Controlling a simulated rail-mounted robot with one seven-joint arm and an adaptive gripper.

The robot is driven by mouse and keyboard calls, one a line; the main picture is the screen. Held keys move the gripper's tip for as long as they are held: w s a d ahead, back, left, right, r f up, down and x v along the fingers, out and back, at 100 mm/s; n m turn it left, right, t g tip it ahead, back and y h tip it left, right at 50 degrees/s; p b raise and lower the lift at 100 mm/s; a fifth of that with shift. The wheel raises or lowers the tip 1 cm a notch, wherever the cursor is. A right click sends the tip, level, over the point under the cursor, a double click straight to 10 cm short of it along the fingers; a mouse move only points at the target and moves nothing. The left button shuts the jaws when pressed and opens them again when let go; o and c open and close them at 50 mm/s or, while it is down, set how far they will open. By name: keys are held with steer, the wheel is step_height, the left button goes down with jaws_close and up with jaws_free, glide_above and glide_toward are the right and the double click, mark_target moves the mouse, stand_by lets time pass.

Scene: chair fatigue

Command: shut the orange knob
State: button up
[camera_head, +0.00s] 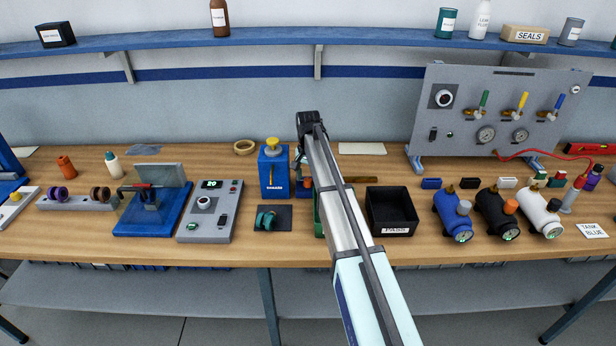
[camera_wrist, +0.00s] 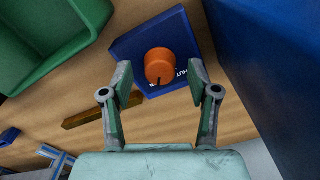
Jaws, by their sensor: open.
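The orange knob (camera_wrist: 160,64) shows in the wrist view on top of a blue block (camera_wrist: 133,47). It is round, with a dark pointer mark on its near edge. White lettering beside it on the block is partly hidden; the letters "UT" show at the right. My gripper (camera_wrist: 160,73) is open and empty, its fingertips on the left and right of the knob with gaps on both sides. I cannot tell how far above the knob the tips are.
A green bin (camera_wrist: 50,35) stands left of the block and a tall blue box (camera_wrist: 275,70) close on the right in the wrist view. In the head view, a blue box with a yellow knob (camera_head: 273,172) and a black bin (camera_head: 373,228) flank my arm. A tank carries another orange knob (camera_head: 510,206).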

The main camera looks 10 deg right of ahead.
steer(key=shift+f, duration=0.3)
steer(key=shift+c, duration=0.3)
jaws_close()
